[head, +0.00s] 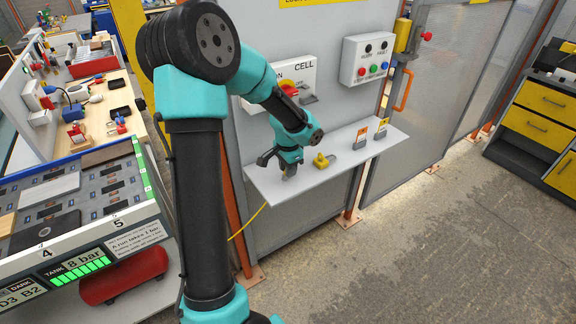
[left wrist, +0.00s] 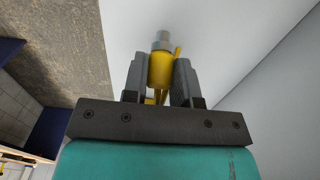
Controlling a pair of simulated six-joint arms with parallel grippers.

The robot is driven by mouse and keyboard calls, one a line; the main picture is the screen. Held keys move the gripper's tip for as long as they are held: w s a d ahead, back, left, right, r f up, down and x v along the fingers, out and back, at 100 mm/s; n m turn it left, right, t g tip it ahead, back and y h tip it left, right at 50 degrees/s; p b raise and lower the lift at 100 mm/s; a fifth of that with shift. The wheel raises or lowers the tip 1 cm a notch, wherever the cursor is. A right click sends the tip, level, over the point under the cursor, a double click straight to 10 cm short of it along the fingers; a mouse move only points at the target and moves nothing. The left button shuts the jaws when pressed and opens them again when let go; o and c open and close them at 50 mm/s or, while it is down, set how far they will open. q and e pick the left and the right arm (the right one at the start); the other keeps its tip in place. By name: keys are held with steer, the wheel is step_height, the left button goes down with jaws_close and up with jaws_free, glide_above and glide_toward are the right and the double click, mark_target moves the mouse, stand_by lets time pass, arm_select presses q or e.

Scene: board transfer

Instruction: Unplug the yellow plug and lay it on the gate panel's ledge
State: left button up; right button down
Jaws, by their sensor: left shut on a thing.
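The yellow plug (left wrist: 160,69), a yellow cylinder with a grey metal tip, is between the two fingers of my left gripper (left wrist: 160,84) in the left wrist view. The gripper is shut on it. In the head view my left gripper (head: 288,170) is at the left end of the gate panel's white ledge (head: 345,163), and the plug is mostly hidden there. I cannot tell whether the plug touches the ledge. The ledge also fills much of the left wrist view (left wrist: 225,40). My right gripper is not in view.
An orange-white tag (head: 360,138) and a yellow one (head: 381,132) stand further right. A button box (head: 367,60) is above. A yellow cable (head: 247,222) hangs below the ledge.

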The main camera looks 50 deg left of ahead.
arm_select(q)
steer(key=o, duration=1)
steer(key=shift+r, duration=0.15)
step_height(320, 180, up, 17)
stand_by(1.1)
